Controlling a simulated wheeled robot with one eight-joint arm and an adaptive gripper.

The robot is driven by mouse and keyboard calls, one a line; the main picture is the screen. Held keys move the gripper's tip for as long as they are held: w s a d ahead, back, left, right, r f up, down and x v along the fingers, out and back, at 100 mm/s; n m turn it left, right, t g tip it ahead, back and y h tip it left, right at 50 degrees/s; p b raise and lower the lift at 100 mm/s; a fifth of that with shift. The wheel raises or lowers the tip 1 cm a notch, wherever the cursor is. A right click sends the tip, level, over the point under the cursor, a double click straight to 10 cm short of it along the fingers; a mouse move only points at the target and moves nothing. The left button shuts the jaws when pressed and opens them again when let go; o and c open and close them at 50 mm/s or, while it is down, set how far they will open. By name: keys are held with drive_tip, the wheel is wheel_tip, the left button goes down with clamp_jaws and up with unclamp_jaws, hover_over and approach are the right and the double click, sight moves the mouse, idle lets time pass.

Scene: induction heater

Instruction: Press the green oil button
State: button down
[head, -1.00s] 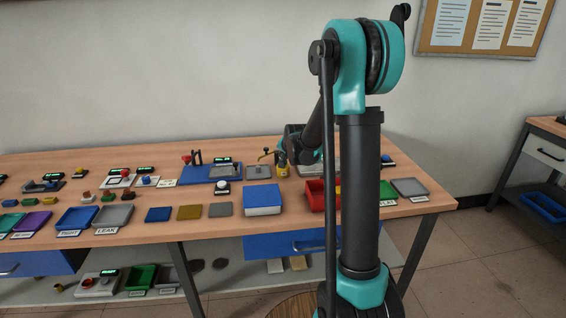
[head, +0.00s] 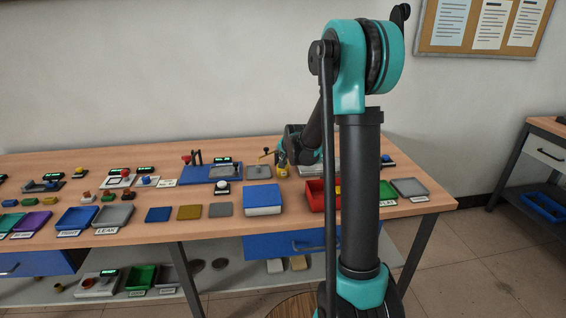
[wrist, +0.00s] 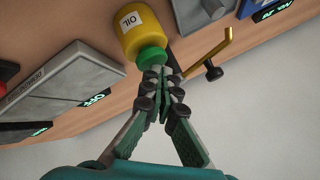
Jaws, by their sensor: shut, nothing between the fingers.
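The oil dispenser is a yellow cylinder (wrist: 143,32) with an OIL label in the wrist view, and its green button (wrist: 152,57) sits on the end facing my gripper. My gripper (wrist: 158,73) is shut and empty, with its fingertips right at the green button. Whether they touch or press it, I cannot tell. In the head view the yellow oil dispenser (head: 282,172) stands towards the back of the bench, partly hidden by my gripper (head: 283,160) just above it.
A brass-coloured bent rod (wrist: 210,50) on a stand is close beside the dispenser. A grey device (wrist: 62,82) with a green-lit display lies on its other side. In the head view, a blue box (head: 262,200) and a red bin (head: 318,193) are nearer the front edge.

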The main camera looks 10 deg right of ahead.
drive_tip(key=shift+r, duration=0.7)
drive_tip(key=shift+r, duration=2.5)
wheel_tip(320, 180, up, 4)
drive_tip(key=shift+f, duration=0.1)
idle(0.3)
drive_tip(key=shift+f, duration=4.4)
drive_tip(key=shift+f, duration=0.1)
